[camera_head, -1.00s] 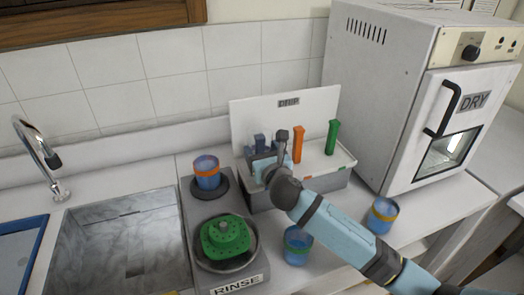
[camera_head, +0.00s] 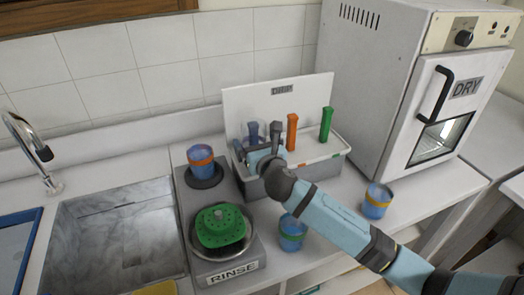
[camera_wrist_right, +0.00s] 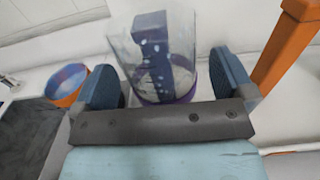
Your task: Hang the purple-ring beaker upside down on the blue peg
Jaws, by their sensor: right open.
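The purple-ring beaker, clear glass (camera_wrist_right: 190,42), is upside down around the blue peg (camera_wrist_right: 153,50) in the right wrist view. Its purple ring (camera_wrist_right: 185,96) is at the low end, near the rack floor. My right gripper (camera_wrist_right: 168,80) is open, with one finger on each side of the beaker. Whether the fingers touch the glass is unclear. In the head view, the right gripper (camera_head: 262,150) is at the left part of the DRIP rack (camera_head: 310,165) and partly hides the beaker and peg. My left gripper is out of view.
An orange peg (camera_head: 292,132) and green peg (camera_head: 326,124) stand right of the gripper. An orange-ring beaker (camera_head: 201,162) stands left of the rack. Green-ring (camera_head: 292,234) and yellow-ring (camera_head: 377,202) beakers stand in front. The dryer (camera_head: 410,90) is right; the sink (camera_head: 120,235) left.

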